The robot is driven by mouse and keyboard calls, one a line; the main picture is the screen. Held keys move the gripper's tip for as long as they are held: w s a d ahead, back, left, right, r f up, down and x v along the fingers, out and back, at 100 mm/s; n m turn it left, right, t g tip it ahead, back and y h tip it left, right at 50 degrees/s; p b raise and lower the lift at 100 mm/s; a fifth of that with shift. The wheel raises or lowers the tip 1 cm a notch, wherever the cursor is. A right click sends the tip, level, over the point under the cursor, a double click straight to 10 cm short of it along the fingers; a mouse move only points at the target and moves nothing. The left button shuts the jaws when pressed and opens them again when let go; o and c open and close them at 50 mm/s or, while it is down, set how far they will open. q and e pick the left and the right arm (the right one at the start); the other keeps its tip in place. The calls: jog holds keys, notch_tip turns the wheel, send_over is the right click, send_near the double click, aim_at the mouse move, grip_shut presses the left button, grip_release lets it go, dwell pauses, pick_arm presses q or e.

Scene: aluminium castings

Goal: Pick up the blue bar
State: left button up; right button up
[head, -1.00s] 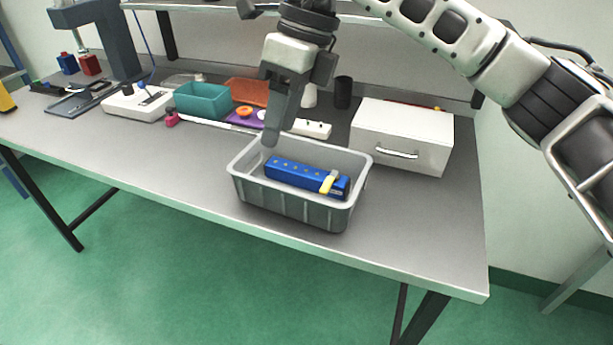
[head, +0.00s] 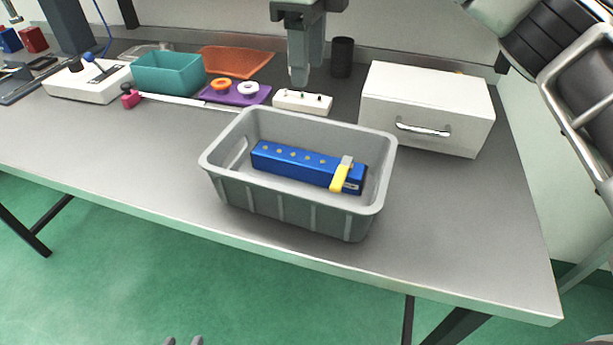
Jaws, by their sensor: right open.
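The blue bar (head: 300,165) lies inside the grey crate (head: 290,212), on its floor. It has several small yellowish dots on top and a yellow and grey piece (head: 341,175) across its right end. Two grey tips of my left gripper (head: 184,341) just show at the bottom edge, far from the crate. The rest of it is out of frame.
A white drawer box (head: 425,105) stands right of the crate. Behind are a white strip (head: 302,101), a dark cup (head: 342,57), a purple tray (head: 237,94) and a teal bin (head: 168,73). The table is clear in front and left of the crate.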

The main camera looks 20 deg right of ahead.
aim_at(308, 158)
notch_tip(308, 158, down, 17)
jog(key=shift+s+r+p, duration=0.1)
jog(key=shift+r+p, duration=0.05)
jog(key=shift+p, duration=0.4)
jog(key=c, duration=0.9)
